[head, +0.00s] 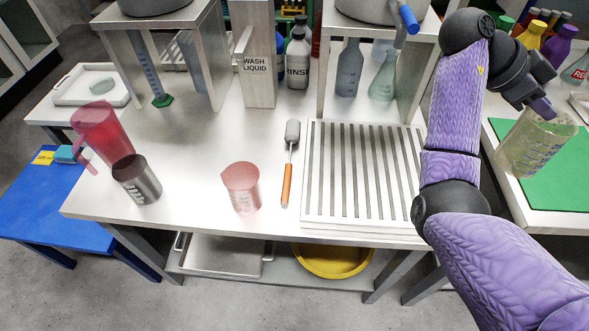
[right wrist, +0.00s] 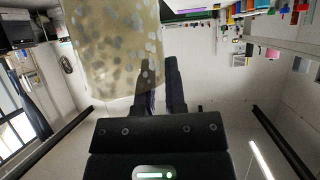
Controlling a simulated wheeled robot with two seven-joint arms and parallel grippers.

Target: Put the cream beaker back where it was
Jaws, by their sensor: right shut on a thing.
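The cream beaker (head: 532,148) is a see-through, yellowish vessel with markings, at the right of the head view. My right gripper (head: 543,106) is shut on its upper rim side, and the beaker looks tilted. It overlaps the left edge of the green mat (head: 563,183) on the right-hand table; I cannot tell whether it touches the mat. In the right wrist view the speckled beaker (right wrist: 115,45) fills the upper left, and the gripper's fingers (right wrist: 160,85) are at its wall. My left gripper is not in view.
The middle table holds a slatted rack (head: 362,180), a brush with an orange handle (head: 288,175), a pink beaker (head: 241,187), a dark metal beaker (head: 137,180) and a red jug (head: 102,132). Coloured bottles (head: 559,46) stand behind the green mat.

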